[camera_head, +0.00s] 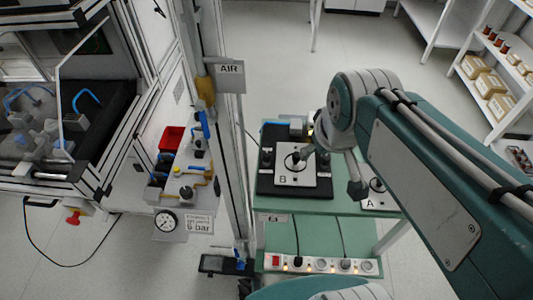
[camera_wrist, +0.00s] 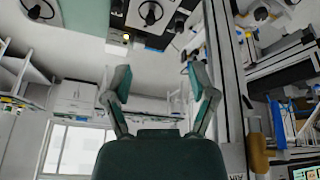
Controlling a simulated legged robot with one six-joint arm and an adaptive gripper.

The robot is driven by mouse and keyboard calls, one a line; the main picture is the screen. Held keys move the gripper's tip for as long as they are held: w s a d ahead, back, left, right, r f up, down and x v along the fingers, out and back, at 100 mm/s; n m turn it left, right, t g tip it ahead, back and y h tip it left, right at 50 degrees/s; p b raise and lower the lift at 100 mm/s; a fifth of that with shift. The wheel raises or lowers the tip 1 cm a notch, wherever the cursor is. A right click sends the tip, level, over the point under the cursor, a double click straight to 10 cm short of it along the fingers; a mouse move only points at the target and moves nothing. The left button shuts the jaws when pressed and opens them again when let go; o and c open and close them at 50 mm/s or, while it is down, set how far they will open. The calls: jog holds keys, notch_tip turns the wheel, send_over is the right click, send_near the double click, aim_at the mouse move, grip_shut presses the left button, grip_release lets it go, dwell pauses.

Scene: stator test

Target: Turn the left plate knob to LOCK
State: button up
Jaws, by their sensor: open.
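In the head view, the left plate (camera_head: 312,178) is white, marked B, and lies on a black base on the green table. Its round black knob (camera_head: 293,161) is partly visible beside my gripper; I cannot read its setting. The right plate (camera_head: 372,203), marked A, is partly hidden by my arm. My gripper (camera_head: 331,172) is open and empty, over the right side of plate B. In the wrist view, my gripper (camera_wrist: 158,76) has its fingers spread with nothing between them. A white plate with a black knob (camera_wrist: 150,13) shows at the top, apart from the fingers.
A vertical post with an AIR sign (camera_head: 230,76) stands left of the table. A power strip (camera_head: 320,264) runs along the front of the lower green shelf (camera_head: 315,235). A pneumatic panel with a gauge (camera_head: 165,221) stands further left. Open floor lies behind the table.

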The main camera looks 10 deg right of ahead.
jog(key=w+a+f+n+g, duration=0.1)
jog(key=w+a+f+n, duration=0.15)
jog(key=w, duration=0.35)
jog(key=w+a+f+n+g, duration=0.1)
jog(key=w+f+n+g, duration=0.15)
jog(key=w, duration=0.25)
jog(key=n+g, duration=0.1)
jog(key=n, duration=0.5)
send_over(266, 153)
notch_tip(266, 153, down, 9)
jog(key=shift+f, duration=0.15)
notch_tip(266, 153, down, 10)
jog(key=shift+f, duration=0.15)
jog(key=shift+c, duration=0.3)
grip_shut()
